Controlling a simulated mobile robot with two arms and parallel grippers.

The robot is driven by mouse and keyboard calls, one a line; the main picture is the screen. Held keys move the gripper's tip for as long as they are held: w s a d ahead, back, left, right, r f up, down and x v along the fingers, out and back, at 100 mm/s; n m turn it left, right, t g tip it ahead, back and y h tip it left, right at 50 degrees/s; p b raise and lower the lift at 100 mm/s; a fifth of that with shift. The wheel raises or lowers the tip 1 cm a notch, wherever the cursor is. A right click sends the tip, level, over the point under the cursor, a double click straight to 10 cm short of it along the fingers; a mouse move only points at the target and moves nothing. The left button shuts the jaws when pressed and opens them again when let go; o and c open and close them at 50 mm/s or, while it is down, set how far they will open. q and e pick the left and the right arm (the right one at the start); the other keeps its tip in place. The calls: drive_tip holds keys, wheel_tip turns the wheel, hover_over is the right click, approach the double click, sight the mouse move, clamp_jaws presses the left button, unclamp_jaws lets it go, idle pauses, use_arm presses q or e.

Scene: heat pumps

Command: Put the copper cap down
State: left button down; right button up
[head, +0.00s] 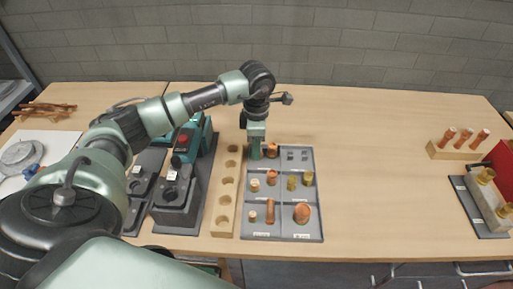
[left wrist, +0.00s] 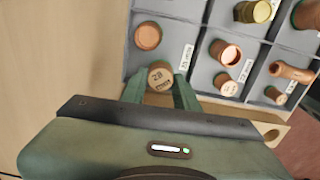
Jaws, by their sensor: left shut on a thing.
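My left gripper (head: 256,152) is at the far left corner of the grey sorting tray (head: 318,195). In the left wrist view, the gripper (left wrist: 161,88) is shut on a small round copper cap (left wrist: 160,76), whose tan end face carries a "28"-like marking. I cannot tell whether the cap touches the tray. The held cap is hidden by the fingers in the head view. My right gripper is not in view.
A wooden block with a row of holes (head: 226,190) stands left of the tray. Further left are dark machines, one teal (head: 190,140). Other compartments hold copper and brass fittings. A wooden rack (head: 458,150) stands far right. The table between is clear.

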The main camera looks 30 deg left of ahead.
use_arm(q)
drive_tip(key=shift+f, duration=0.85)
drive_tip(key=shift+f, duration=0.25)
drive_tip(key=c, duration=1.2)
unclamp_jaws()
drive_tip(key=shift+r, duration=0.1)
drive_tip(key=shift+o, duration=0.7)
